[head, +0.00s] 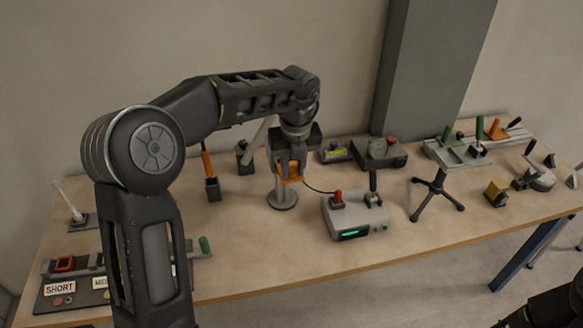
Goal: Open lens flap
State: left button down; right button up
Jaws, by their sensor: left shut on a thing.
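My left gripper (291,164) points down over the middle of the table, with its fingers shut on an orange piece (291,172). The orange piece sits at the top of a small grey stand with a round base (283,199). This may be the lens flap; the gripper hides much of it, and I cannot tell whether it is open or closed. A dark part at the bottom right corner appears to belong to my right arm; its fingers do not show.
A grey box with a red knob and green display (354,217) stands just right of the stand. An orange-handled tool (208,172) is to the left. A tripod (436,192) and several devices fill the right side. The table's (250,270) front middle is clear.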

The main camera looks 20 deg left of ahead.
pick_arm(q)
jog(key=c, duration=1.2)
grip_release()
jog(key=shift+w, duration=0.1)
jog(key=r, duration=0.5)
jog(key=s+r+b, duration=0.1)
jog(key=r, duration=0.1)
jog(key=shift+d+r, duration=0.35)
jog(key=shift+d, duration=0.05)
